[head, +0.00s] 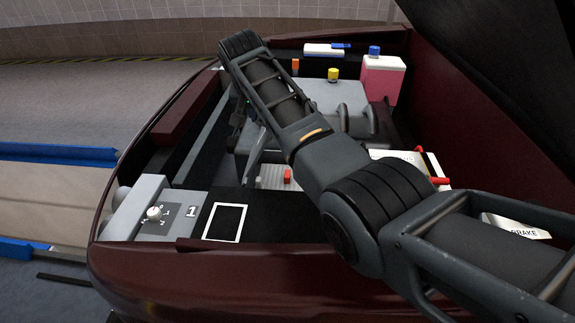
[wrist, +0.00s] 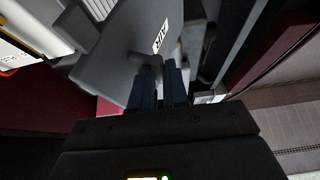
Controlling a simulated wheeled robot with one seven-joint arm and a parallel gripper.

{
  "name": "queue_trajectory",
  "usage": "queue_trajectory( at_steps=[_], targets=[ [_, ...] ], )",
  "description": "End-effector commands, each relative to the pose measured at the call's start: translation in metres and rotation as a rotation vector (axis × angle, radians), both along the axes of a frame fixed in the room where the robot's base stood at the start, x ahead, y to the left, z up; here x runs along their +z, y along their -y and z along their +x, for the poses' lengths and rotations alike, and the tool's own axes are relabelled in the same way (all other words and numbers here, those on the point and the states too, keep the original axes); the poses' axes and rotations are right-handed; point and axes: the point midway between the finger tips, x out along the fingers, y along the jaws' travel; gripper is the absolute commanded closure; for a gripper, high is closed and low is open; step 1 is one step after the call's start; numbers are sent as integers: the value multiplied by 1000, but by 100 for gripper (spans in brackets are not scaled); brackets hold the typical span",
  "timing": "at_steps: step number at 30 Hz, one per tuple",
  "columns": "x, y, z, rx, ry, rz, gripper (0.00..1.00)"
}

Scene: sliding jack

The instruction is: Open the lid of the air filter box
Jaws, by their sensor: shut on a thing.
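The grey lid of the air filter box (wrist: 125,50) fills the upper middle of the wrist view, with a white label reading AIR. A grey grip piece (wrist: 148,62) stands at its edge. My gripper (wrist: 159,75) is shut on this grip piece, its two dark fingers on either side. The fingertips partly hide the piece. In the head view my arm crosses the engine bay and covers much of the box; a grey part of the box shows to the left of my arm (head: 253,138). I cannot tell clearly how far the lid is raised.
A pink tank with a blue cap (head: 381,80) stands at the back right. A yellow cap (head: 333,74) sits behind the grey engine parts. A grey panel with a knob (head: 152,213) is at the front left. The dark red body rim (head: 200,270) borders the bay.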

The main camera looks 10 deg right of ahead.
Motion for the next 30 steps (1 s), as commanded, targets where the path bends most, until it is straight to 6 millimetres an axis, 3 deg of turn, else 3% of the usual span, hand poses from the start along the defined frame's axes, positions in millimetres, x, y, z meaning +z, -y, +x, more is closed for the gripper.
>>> queue_trajectory(
  at_steps=[1, 16, 24, 25, 30],
  targets=[
    [8, 2, 4, -2, 15, 0, 100],
    [8, -24, 9, 0, 11, 0, 100],
    [7, -28, 8, -1, 7, 1, 100],
    [7, -28, 8, -1, 7, 1, 85],
    [6, -28, 7, 0, 3, 0, 69]
  ],
)
